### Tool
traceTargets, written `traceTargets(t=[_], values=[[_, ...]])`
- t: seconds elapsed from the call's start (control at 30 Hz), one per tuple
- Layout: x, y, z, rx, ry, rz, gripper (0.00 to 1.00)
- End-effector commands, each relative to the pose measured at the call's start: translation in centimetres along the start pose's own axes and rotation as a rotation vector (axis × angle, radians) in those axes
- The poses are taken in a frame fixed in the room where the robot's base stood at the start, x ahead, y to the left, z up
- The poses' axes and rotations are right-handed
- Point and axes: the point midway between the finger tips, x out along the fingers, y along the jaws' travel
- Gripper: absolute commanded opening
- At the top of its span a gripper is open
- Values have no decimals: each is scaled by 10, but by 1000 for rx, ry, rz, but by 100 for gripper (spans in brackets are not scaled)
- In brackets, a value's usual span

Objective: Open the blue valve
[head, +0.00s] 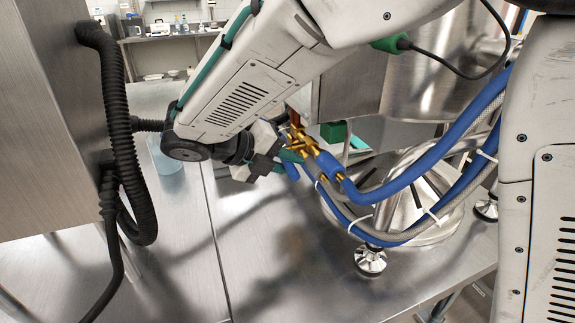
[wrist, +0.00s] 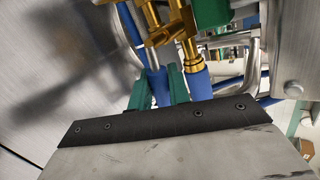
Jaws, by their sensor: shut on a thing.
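Brass valve fittings (head: 300,138) sit at the middle of the head view, joined to thick blue hoses on their right. In the wrist view the brass fittings (wrist: 176,22) are at the top. A blue piece (wrist: 160,88), which looks like the blue valve's handle, lies between the teal fingers of my gripper (wrist: 159,72). In the head view my gripper (head: 288,157) reaches in from the left, just below the brass. It is shut on the blue piece, and a bit of blue (head: 291,171) shows below the fingers. The handle's exact angle is hard to tell.
Blue hoses (head: 420,163) loop to the right around a steel vessel with a domed base (head: 410,215). A green block (head: 335,133) is close behind the fittings. A black corrugated hose (head: 122,130) hangs at left. The steel table (head: 265,285) is clear in front.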

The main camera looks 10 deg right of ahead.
Motion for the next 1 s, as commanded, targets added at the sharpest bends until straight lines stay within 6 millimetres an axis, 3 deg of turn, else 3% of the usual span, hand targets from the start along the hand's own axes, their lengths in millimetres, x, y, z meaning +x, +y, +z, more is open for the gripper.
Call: traceTargets(t=[0.4,0.93,0.97,1.0], values=[[-4,-6,2,-150,98,1,0],[-5,-8,2,-168,111,0,0],[-5,-8,2,-168,111,0,21],[-5,-8,2,-168,111,0,32]])
